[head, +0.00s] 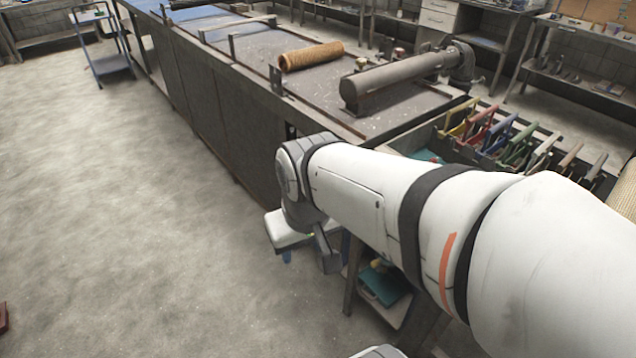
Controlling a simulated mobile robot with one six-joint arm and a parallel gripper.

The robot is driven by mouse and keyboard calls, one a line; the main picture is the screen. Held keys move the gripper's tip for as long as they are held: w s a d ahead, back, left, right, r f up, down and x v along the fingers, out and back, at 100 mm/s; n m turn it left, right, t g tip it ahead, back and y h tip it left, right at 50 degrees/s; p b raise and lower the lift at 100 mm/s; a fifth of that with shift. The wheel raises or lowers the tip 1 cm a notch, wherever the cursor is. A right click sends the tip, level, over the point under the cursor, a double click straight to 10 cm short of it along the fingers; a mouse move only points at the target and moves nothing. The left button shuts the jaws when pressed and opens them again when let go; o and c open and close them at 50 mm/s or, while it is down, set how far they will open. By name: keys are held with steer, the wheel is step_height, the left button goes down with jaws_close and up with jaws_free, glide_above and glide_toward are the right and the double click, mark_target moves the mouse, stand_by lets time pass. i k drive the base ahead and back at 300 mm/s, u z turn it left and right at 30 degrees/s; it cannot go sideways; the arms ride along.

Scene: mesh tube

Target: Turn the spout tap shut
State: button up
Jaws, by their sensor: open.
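I cannot make out the spout tap in the head view; my arm covers much of the lower right.
A long dark bench (215,115) runs up to the far left. On it lie a brown mesh roll (312,56) and a grey cylinder (395,82). A rack of several coloured handles (515,142) stands beyond my arm. The concrete floor (110,220) is clear at left.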

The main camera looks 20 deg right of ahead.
mark_target(375, 264)
steer(key=z, duration=0.8)
steer(key=k, duration=0.95)
steer(key=z, duration=0.25)
steer(key=i, duration=1)
steer(key=u, duration=0.15)
